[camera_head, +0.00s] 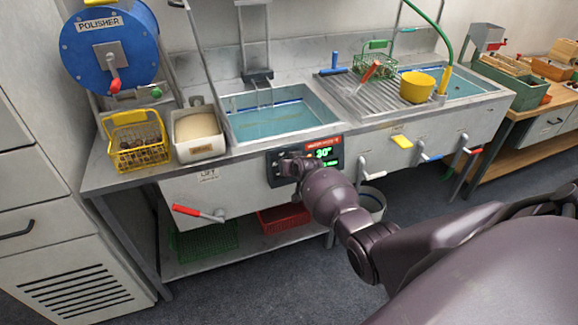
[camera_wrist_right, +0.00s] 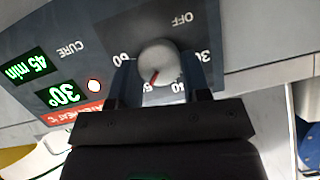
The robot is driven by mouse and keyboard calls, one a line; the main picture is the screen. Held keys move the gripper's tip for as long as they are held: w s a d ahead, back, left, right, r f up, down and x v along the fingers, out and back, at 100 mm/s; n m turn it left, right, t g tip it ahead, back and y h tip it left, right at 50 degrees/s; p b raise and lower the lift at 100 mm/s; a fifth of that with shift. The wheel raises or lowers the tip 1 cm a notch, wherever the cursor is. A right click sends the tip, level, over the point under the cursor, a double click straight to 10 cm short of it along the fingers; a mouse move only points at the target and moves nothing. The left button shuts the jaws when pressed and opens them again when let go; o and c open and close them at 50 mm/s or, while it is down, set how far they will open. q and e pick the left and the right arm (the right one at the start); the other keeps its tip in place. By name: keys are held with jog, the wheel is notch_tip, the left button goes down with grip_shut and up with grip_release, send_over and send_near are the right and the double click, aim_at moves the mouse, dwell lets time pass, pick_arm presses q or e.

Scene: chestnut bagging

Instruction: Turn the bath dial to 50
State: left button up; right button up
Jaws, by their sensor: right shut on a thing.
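The bath dial (camera_wrist_right: 160,62) is a round grey knob with a red pointer mark on a dark panel (camera_wrist_right: 90,40). My right gripper (camera_wrist_right: 162,80) is shut on the dial, one finger on each side. In the wrist view the red mark points down and slightly left. OFF is printed at upper right; the numbers around the knob are partly hidden by the fingers. The green display (camera_wrist_right: 63,95) reads 30°, and another reads 45 min beside CURE. In the head view my right gripper (camera_head: 290,167) covers the dial at the panel (camera_head: 333,156). My left gripper is not in view.
Above the panel is a sink bath (camera_head: 270,118) of water. A red-handled lever (camera_head: 190,211) is left of the panel, and a white-handled one (camera_head: 372,175) is close to its right. A yellow basket (camera_head: 138,150) and a tub (camera_head: 197,132) stand on the counter.

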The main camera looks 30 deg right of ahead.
dwell(0.5)
jog(key=o, duration=0.9)
jog(key=p+v, duration=0.4)
jog(key=v, duration=0.6)
jog(key=shift+s+r, duration=0.15)
jog(key=shift+s, duration=0.25)
